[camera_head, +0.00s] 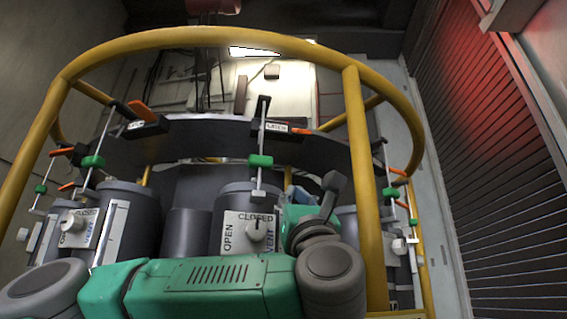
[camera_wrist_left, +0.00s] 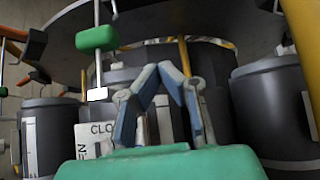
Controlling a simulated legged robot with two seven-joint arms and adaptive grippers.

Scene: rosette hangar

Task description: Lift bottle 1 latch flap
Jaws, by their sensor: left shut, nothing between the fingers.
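Grey bottles stand in a yellow ring frame; no number is readable, so I cannot tell which is bottle 1. The middle bottle (camera_head: 233,203) has a panel (camera_head: 236,234) with OPEN, CLOSED and VENT around a knob. Above it, a black latch block (camera_head: 276,127) marked LATCH has an orange flap (camera_head: 305,131). A second latch (camera_head: 148,127) with an orange flap (camera_head: 143,110) sits farther left. My left gripper (camera_head: 298,194), partly hidden by my wrist, is right of the middle panel. In the wrist view its fingertips (camera_wrist_left: 166,68) meet with nothing between them. My right gripper is out of view.
The yellow frame (camera_head: 357,160) has a post just right of my left wrist. Thin rods with green grips (camera_head: 260,161) hang before the bottles; one green grip (camera_wrist_left: 97,38) is left of my fingers in the wrist view. A ribbed shutter (camera_head: 490,150) stands at right.

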